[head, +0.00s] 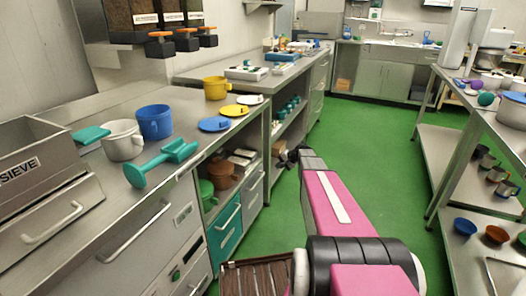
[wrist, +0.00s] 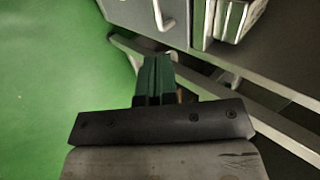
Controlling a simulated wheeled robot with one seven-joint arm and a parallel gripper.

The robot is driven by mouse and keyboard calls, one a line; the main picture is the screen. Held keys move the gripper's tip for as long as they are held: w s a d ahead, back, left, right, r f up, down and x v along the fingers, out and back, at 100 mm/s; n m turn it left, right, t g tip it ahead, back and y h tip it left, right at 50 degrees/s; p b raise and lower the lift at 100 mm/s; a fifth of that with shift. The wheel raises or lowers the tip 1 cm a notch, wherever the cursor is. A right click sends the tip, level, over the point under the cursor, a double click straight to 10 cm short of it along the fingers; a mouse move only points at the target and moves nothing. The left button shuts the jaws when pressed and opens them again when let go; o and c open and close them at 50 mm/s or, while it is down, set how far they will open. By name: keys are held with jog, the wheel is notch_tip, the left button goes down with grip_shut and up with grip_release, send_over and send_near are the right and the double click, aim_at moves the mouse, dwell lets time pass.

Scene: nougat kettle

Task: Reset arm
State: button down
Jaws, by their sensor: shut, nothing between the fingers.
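My pink arm (head: 330,205) reaches forward over the green floor, beside the left counter. My gripper (head: 283,158) is at its far end, small and dark, close to the counter's shelf side. In the wrist view my gripper (wrist: 155,58) shows its dark green fingers together, shut and empty. They point at the floor and the lower edge of a grey cabinet. No object is held.
The left steel counter (head: 95,185) carries a white pot (head: 123,140), a blue mug (head: 155,122), a yellow mug (head: 216,88) and a teal tool (head: 160,163). A steel rack (head: 445,140) stands at right. The green floor (head: 375,150) between them is clear.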

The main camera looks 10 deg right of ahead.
jog(key=s+a+r+n+g+h, duration=0.1)
jog(key=s+a+n+h, duration=0.1)
jog(key=s, duration=0.9)
jog(key=s+a+r+n+g+h, duration=0.1)
jog(key=s+a+n+g+h, duration=0.1)
jog(key=s, duration=0.9)
jog(key=s+a+r+n+g+h, duration=0.2)
jog(key=s+a, duration=0.3)
jog(key=s, duration=0.6)
jog(key=shift+s+a+n+h, duration=0.25)
jog(key=shift+s+n+h, duration=0.05)
jog(key=shift+h, duration=0.6)
